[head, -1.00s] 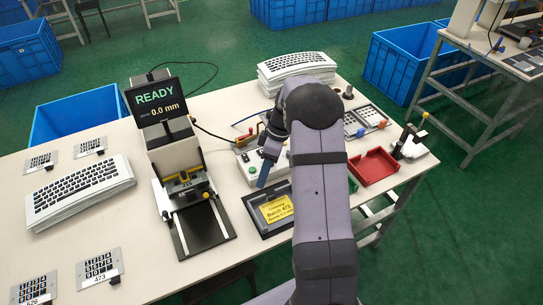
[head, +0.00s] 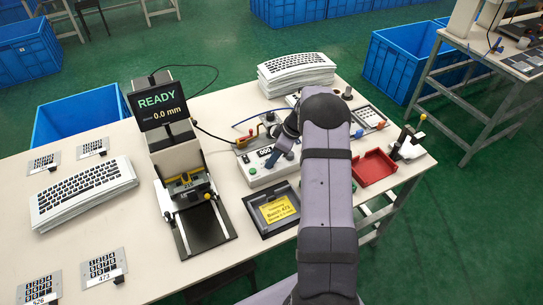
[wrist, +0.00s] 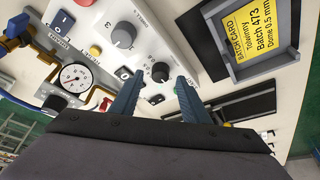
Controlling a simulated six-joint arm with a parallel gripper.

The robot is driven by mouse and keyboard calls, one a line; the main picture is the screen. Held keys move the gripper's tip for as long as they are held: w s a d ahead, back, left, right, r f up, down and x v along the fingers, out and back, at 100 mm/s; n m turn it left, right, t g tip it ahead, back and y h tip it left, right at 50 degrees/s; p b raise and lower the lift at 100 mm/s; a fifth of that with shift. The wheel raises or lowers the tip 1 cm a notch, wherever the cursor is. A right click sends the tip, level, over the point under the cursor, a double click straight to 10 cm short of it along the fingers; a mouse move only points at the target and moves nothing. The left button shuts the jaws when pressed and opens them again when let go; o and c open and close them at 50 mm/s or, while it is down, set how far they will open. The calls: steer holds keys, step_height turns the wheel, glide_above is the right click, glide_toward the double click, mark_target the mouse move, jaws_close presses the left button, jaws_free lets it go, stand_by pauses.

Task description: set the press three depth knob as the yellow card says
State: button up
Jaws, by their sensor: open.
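The yellow card (head: 279,209) lies in a dark frame in front of the control box (head: 262,177). In the wrist view the card (wrist: 252,37) reads "Batch 473, Dome 0.5 mm". The press (head: 178,160) has a screen (head: 158,105) reading "READY 0.0 mm". A black knob (wrist: 160,71) on the panel lies between and just past my open fingertips (wrist: 157,78); contact cannot be told. A larger grey knob (wrist: 123,36) sits up and left of it. The small print does not show which is the depth knob. In the head view my gripper (head: 275,160) is over the box.
A pressure gauge (wrist: 75,78) with yellow piping is at the left in the wrist view. A red tray (head: 374,168) lies to the right of my arm. Keyboard stacks (head: 83,192) and keypad plates (head: 103,267) lie on the left of the table.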

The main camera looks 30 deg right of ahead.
steer(key=shift+x, duration=0.9)
steer(key=c, duration=1)
